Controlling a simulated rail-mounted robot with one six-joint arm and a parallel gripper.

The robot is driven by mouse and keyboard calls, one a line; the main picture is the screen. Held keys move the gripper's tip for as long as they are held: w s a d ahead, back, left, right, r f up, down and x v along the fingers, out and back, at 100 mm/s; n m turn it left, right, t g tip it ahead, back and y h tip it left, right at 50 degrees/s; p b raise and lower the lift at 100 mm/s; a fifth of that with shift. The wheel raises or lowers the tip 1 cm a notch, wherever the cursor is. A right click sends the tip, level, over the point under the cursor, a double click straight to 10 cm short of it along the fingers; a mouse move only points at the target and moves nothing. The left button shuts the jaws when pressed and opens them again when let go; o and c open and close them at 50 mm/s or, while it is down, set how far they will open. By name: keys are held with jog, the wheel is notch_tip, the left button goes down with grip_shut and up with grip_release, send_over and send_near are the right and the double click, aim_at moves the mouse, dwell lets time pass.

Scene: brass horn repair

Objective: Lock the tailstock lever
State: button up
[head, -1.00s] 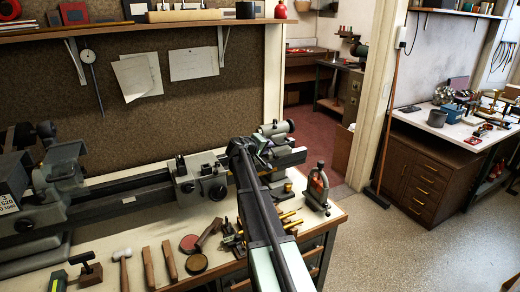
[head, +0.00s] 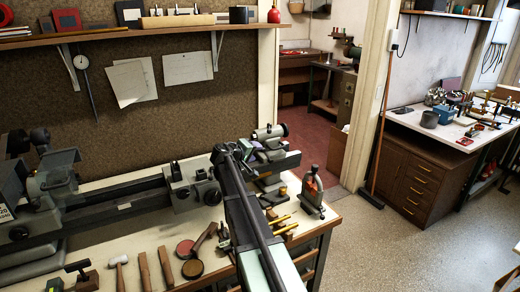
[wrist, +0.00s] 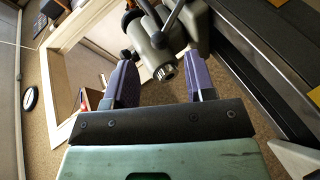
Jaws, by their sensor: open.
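The grey-green tailstock (head: 270,132) sits at the right end of the lathe bed, partly hidden behind my arm. In the wrist view its body (wrist: 190,22) is at the top, with a round metal spindle nose (wrist: 164,72) pointing toward the gripper. Two dark levers show on it, one with a rounded end (wrist: 157,39) and one beside it (wrist: 175,18); I cannot tell which one locks. My gripper (wrist: 161,82) is open, with purple fingers on either side of the spindle nose and nothing held. In the head view its fingers are mostly hidden by the arm.
The lathe bed (head: 115,207) runs left from the tailstock, with the carriage (head: 192,180) close by. A hammer (head: 119,265), brass rods (head: 283,226) and round tins (head: 193,268) lie on the bench front. A red-and-black tool (head: 312,190) stands at the bench's right end.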

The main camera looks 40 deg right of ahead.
jog(key=p+v, duration=0.1)
jog(key=v, duration=0.5)
jog(key=shift+s+f, duration=0.1)
jog(key=s+a+f+g+y, duration=0.1)
jog(key=s+a+f+y, duration=0.2)
jog(key=s+a, duration=0.5)
jog(key=s+a+f+n+g+y, duration=0.1)
jog(key=s+a+f+y, duration=0.3)
jog(key=a, duration=1.1)
jog(key=s+a+f+g+y, duration=0.1)
jog(key=s+a+f+y, duration=0.3)
jog(key=s+a, duration=0.7)
jog(key=s+y, duration=0.2)
jog(key=shift+a+f+y, duration=0.2)
jog(key=shift+a+y, duration=0.1)
